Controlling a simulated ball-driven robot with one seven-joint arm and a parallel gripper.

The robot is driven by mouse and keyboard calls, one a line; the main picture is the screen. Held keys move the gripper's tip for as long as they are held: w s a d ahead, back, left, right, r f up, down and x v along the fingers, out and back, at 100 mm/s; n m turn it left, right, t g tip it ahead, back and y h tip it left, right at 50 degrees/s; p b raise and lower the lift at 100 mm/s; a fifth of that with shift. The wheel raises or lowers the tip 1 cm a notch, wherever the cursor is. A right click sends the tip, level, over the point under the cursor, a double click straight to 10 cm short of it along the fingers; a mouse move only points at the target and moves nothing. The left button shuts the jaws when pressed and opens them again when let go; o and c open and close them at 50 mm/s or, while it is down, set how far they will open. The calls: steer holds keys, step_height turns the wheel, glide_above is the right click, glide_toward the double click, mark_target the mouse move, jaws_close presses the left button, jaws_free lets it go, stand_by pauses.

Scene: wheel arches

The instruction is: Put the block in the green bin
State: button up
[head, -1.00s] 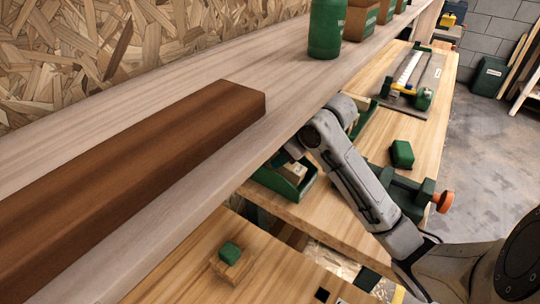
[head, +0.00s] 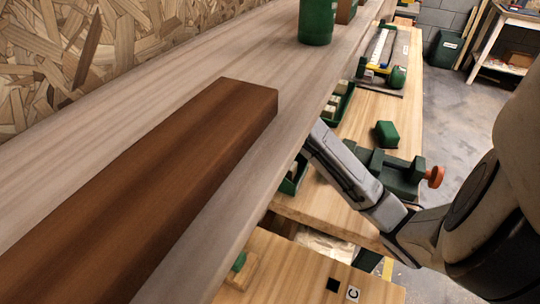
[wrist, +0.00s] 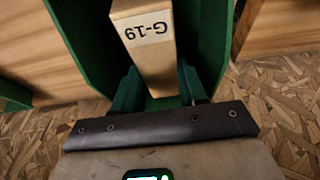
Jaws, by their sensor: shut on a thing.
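In the wrist view a pale wooden block (wrist: 150,45) labelled G-19 sits between the green fingers of my gripper (wrist: 157,88), which is shut on it. Green walls of a bin (wrist: 82,30) show on both sides of the block. I cannot tell whether the block touches the bin's floor. In the head view a green bin (head: 296,176) shows partly on the bench under the shelf edge. My gripper is hidden there behind the shelf, with only my arm reaching under it.
A pale shelf (head: 200,75) carrying a dark brown beam (head: 150,185) overhangs the bench (head: 330,200). A green vise (head: 395,170) with an orange knob, a green block (head: 386,133) and another filled bin (head: 338,103) stand nearby. Chipboard (wrist: 285,120) borders the wrist view.

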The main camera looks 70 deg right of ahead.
steer(key=shift+f, duration=0.15)
steer(key=o, duration=1.1)
steer(key=v, duration=0.5)
steer(key=shift+r, duration=0.35)
steer(key=s+b, duration=0.1)
steer(key=s, duration=1.1)
steer(key=shift+a+f, duration=0.15)
steer(key=shift+a, duration=0.2)
